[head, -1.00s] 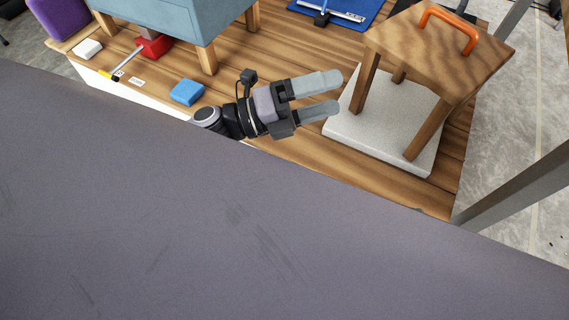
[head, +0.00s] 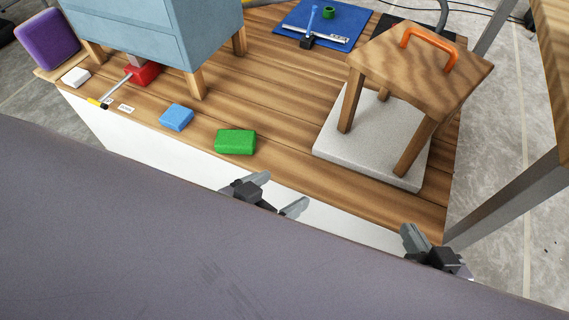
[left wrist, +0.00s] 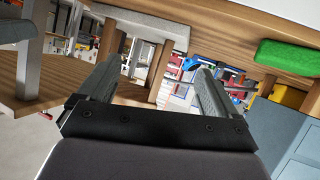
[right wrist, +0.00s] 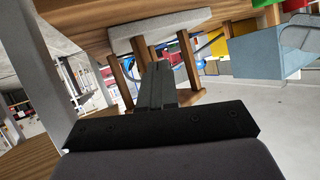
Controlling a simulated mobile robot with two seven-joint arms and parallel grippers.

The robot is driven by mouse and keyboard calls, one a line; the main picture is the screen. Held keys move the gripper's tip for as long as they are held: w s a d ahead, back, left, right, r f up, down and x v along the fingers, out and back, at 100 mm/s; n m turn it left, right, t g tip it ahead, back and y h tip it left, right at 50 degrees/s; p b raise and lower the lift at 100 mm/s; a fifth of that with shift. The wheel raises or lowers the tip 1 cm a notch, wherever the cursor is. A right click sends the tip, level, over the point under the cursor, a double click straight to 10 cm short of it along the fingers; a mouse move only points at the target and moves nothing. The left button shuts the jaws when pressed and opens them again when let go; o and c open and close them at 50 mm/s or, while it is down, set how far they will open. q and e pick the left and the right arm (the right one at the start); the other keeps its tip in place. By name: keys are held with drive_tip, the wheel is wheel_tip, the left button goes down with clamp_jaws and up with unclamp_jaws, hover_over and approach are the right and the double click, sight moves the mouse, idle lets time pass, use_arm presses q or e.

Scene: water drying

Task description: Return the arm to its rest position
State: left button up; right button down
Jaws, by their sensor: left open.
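My left gripper (head: 281,189) is low in the head view, at the front edge of the wooden table, with its fingers apart. The left wrist view shows its two fingers (left wrist: 155,82) spread with nothing between them. My right gripper (head: 408,238) is further right, by the table's front right corner. The right wrist view shows its fingers (right wrist: 156,82) together, with nothing visible held. Most of both arms is hidden behind my own grey body.
The wooden table (head: 275,100) holds a green block (head: 235,141), a blue block (head: 176,117), a blue-grey cabinet (head: 155,35) and a wooden stool (head: 415,62) on a pale slab (head: 335,160). A grey metal post (head: 510,200) stands at the right.

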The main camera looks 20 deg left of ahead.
use_arm(q)
drive_tip(key=s+a+r+y+p, duration=0.1)
drive_tip(key=a+r+p, duration=0.3)
drive_tip(key=p, duration=0.9)
drive_tip(key=s+a+r+g+y+p, duration=0.1)
drive_tip(key=s+a+r+y+p, duration=0.1)
drive_tip(key=r+p, duration=0.8)
drive_tip(key=s+a+p, duration=0.1)
drive_tip(key=p, duration=0.3)
drive_tip(key=shift+a+r+n, duration=0.3)
drive_tip(key=shift+a+r, duration=0.1)
use_arm(e)
drive_tip(key=s+d+r+h, duration=0.1)
drive_tip(key=s+d+r, duration=0.1)
drive_tip(key=d+r, duration=0.2)
drive_tip(key=s+d+r+g+h, duration=0.1)
drive_tip(key=s+d+r+h, duration=0.1)
drive_tip(key=r, duration=0.8)
drive_tip(key=shift+d+r+m, duration=0.3)
drive_tip(key=shift+d+m, duration=0.1)
drive_tip(key=shift+d, duration=0.5)
